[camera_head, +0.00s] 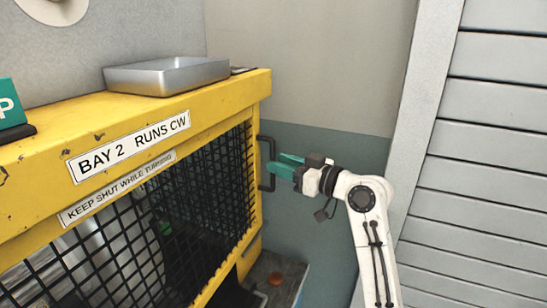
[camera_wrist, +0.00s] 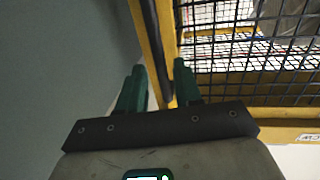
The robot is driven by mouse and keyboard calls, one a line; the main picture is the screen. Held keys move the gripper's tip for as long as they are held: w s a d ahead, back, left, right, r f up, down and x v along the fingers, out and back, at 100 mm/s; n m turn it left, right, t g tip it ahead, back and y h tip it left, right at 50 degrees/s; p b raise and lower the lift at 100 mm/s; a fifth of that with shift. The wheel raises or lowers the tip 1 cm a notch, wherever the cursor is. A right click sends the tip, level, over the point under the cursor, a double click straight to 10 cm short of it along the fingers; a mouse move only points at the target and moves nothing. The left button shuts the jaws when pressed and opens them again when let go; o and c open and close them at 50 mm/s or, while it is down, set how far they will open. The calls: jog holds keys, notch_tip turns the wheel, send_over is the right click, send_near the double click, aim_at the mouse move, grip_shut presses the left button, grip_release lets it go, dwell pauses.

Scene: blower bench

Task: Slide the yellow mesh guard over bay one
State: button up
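The guard, black mesh in a yellow frame, shows on the yellow bench housing in the head view (camera_head: 218,185) and at upper right in the wrist view (camera_wrist: 235,55). A black upright handle (camera_head: 262,165) stands at its right end. My gripper (camera_head: 277,164) reaches this handle from the right. In the wrist view my green fingers (camera_wrist: 158,68) are apart, with the dark handle bar (camera_wrist: 151,35) running between them and space beside it. I cannot tell whether a finger touches the bar. The label above the mesh reads "BAY 2 RUNS CW" (camera_head: 128,145); no bay one label shows.
A metal tray (camera_head: 166,76) sits on the yellow top (camera_head: 60,140), near a partly seen green sign (camera_head: 9,105). Below the housing's right end is a low bin with an orange item (camera_head: 275,279). A slatted grey panel (camera_head: 490,130) stands at right.

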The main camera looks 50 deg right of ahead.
aim_at(273, 189)
jog(key=shift+w+a, duration=0.15)
jog(key=shift+w, duration=0.6)
jog(key=shift+w+a, duration=0.15)
jog(key=shift+w, duration=0.6)
grip_shut()
